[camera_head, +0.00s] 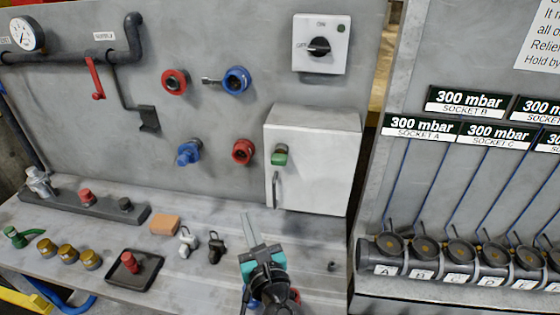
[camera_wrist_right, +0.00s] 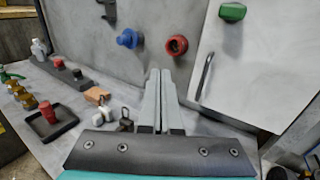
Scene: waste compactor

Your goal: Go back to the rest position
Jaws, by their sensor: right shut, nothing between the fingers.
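My right gripper (camera_head: 253,230) is over the bench near its front edge, left of and below the white cabinet (camera_head: 330,160). Its two grey fingers lie together and point toward the back panel. In the right wrist view the gripper (camera_wrist_right: 160,75) is shut with nothing between the fingers, which point at the panel near the red coupling (camera_wrist_right: 176,45). My left gripper does not show in either view.
The bench (camera_head: 200,285) holds an orange block (camera_head: 164,225), two small padlock-like items (camera_head: 187,242), a black tray (camera_head: 113,279) with a red fitting, and several brass pieces. The panel carries couplings and a rotary switch (camera_head: 319,46). A socket rack (camera_head: 440,262) stands at right.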

